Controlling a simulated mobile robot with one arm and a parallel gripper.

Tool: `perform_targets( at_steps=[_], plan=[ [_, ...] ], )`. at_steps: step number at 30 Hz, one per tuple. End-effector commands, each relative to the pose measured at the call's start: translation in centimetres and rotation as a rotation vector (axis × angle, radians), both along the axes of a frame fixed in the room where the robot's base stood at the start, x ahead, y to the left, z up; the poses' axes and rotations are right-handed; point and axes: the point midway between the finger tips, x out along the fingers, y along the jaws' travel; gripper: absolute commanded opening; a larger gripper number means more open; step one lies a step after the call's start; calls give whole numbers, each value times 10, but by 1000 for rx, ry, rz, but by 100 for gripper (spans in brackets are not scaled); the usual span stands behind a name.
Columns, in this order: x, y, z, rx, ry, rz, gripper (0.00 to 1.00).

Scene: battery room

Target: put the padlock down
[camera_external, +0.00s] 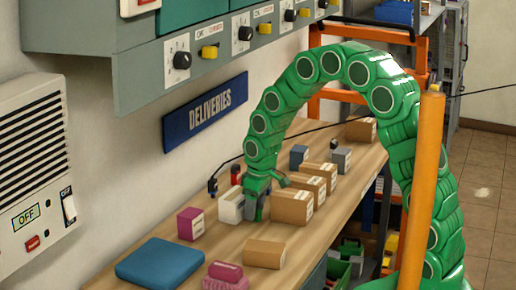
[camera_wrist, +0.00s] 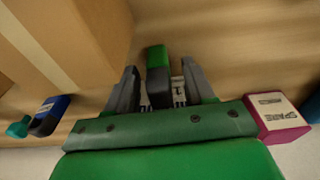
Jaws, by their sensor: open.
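My gripper (camera_external: 256,207) is low over the wooden bench, between a white box (camera_external: 230,207) and a row of cardboard boxes. In the wrist view its two grey fingers (camera_wrist: 157,90) stand apart. A green and dark block (camera_wrist: 157,65) lies between them, with gaps on both sides. A white printed surface shows partly beside it. I cannot tell for certain whether this block is the padlock. In the external view the arm and fingers hide it, and I make out no clear padlock there.
Cardboard boxes (camera_external: 291,207) stand close on the gripper's right. A magenta box (camera_external: 190,224), a blue flat case (camera_external: 160,262) and another cardboard box (camera_external: 264,254) lie nearer the camera. The wall with the DELIVERIES sign (camera_external: 205,113) borders the bench. An orange post (camera_external: 421,190) stands in front of my arm.

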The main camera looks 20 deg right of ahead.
Motion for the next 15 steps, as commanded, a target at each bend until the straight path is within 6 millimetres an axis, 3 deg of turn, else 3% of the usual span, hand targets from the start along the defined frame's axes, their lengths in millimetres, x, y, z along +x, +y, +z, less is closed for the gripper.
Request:
perform_targets(
  at_steps=[8, 15],
  plan=[
    [0, 0, -6, 0, 0, 0, 53],
    [1, 0, -5, 0, 0, 0, 20]
  ],
)
